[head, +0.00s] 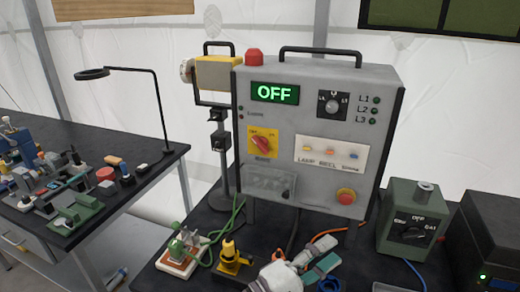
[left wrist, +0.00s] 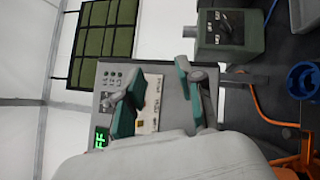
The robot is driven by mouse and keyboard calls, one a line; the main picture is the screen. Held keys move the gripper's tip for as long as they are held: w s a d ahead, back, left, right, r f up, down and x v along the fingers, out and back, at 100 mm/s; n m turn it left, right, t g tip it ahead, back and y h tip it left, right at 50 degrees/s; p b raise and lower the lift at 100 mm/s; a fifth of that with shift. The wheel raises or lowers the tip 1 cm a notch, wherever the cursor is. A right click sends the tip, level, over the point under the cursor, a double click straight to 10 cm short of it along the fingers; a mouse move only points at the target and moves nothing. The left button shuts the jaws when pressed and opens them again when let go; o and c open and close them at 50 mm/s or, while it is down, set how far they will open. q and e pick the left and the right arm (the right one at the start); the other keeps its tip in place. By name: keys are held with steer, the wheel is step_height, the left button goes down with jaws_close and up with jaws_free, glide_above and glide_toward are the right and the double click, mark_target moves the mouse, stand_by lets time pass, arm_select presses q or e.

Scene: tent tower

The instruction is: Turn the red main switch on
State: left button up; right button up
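The red main switch (head: 263,145) is a rotary knob on a yellow plate, on the front of the grey control box (head: 225,0). Its handle lies at a slant; the small plate labels are hard to read. The green display (head: 275,93) above it reads OFF. My left gripper (head: 322,268) is low in front of the box, below and right of the switch and apart from it. In the left wrist view its teal fingers (left wrist: 158,76) are spread and empty, with the box behind them. The switch cannot be seen in that view. My right gripper is not in view.
A red emergency button (head: 346,196) sits low right on the box. A green transformer box (head: 412,220) stands to the right. A yellow device (head: 232,260) and a small white-based device (head: 183,252) stand in front of the box. Green and orange cables run nearby.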

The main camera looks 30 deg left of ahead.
arm_select(q)
steer(key=w+a+r+n+t+y, duration=0.2)
steer(key=a+r+n+t+y, duration=0.25)
steer(key=n, duration=0.35)
steer(key=n+g+y, duration=0.4)
steer(key=n+y, duration=1.1)
steer(key=n, duration=1.3)
glide_toward(260, 148)
steer(key=p+x, duration=0.4)
steer(key=x, duration=0.4)
steer(key=shift+w+a+r, duration=0.1)
steer(key=shift+w+r, duration=0.05)
steer(key=shift+w, duration=0.2)
steer(key=shift+w+a+p, duration=0.25)
steer(key=shift+w+p, duration=0.05)
steer(key=shift+w, duration=0.1)
jaws_close()
